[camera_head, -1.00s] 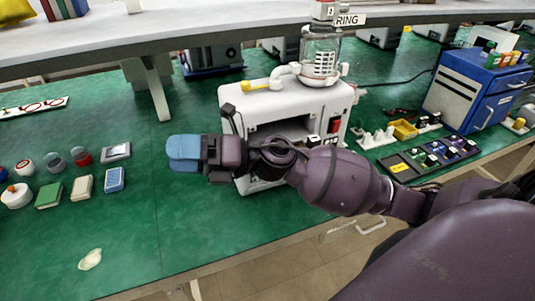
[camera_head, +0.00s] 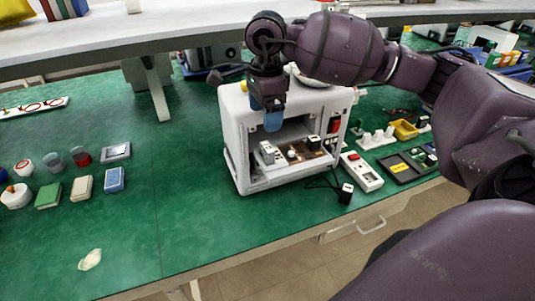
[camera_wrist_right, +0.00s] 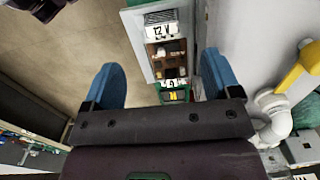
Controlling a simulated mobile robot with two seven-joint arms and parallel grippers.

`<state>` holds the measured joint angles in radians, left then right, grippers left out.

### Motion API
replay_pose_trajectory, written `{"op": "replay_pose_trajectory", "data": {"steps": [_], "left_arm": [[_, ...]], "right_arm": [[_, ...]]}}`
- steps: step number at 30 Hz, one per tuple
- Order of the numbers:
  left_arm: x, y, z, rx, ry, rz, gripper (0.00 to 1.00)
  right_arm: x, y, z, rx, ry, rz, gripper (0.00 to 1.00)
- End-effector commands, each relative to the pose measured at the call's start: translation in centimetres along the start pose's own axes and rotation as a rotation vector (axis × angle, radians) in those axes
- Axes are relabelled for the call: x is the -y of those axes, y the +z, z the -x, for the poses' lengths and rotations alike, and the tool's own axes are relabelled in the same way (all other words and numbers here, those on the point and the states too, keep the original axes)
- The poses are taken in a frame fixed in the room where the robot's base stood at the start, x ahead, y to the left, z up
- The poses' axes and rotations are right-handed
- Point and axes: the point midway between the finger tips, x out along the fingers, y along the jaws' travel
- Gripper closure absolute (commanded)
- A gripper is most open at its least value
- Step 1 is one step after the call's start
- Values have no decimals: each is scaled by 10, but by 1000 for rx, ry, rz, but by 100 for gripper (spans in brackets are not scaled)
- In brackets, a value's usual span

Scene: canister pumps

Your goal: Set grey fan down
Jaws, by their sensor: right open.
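My right gripper (camera_head: 270,115) points down at the open front of the white pump housing (camera_head: 240,160). In the right wrist view (camera_wrist_right: 160,78) its blue fingers are spread wide with nothing held between them. In the housing's open bay, a grey-white block (camera_head: 267,153) and other small parts sit on a brown board (camera_head: 298,155). The right wrist view shows a block marked 12 V (camera_wrist_right: 160,30). I cannot make out a grey fan for certain in either view. My arm hides much of the housing's top and the canister. My left gripper is not in view.
A white device with a red button (camera_head: 362,171) and a black cord's plug (camera_head: 345,193) lie right of the housing. A dark parts tray (camera_head: 400,170) is further right. A shelf (camera_head: 120,50) overhangs the back.

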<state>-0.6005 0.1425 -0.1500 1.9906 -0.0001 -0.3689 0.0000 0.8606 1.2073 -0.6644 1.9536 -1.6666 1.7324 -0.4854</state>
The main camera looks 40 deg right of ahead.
Motion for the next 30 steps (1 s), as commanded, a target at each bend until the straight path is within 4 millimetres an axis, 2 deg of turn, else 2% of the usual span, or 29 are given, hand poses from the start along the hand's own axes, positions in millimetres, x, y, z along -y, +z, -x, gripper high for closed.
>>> {"op": "replay_pose_trajectory", "data": {"steps": [5, 13, 20, 30], "left_arm": [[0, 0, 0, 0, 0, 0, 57], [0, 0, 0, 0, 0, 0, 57], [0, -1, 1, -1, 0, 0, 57], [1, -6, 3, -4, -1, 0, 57]], "right_arm": [[2, -6, -4, -27, -3, -3, 17], [1, -6, -41, -24, 0, -3, 17], [1, -6, -60, -23, -1, -2, 17], [0, -8, -101, -22, -2, -3, 17]]}}
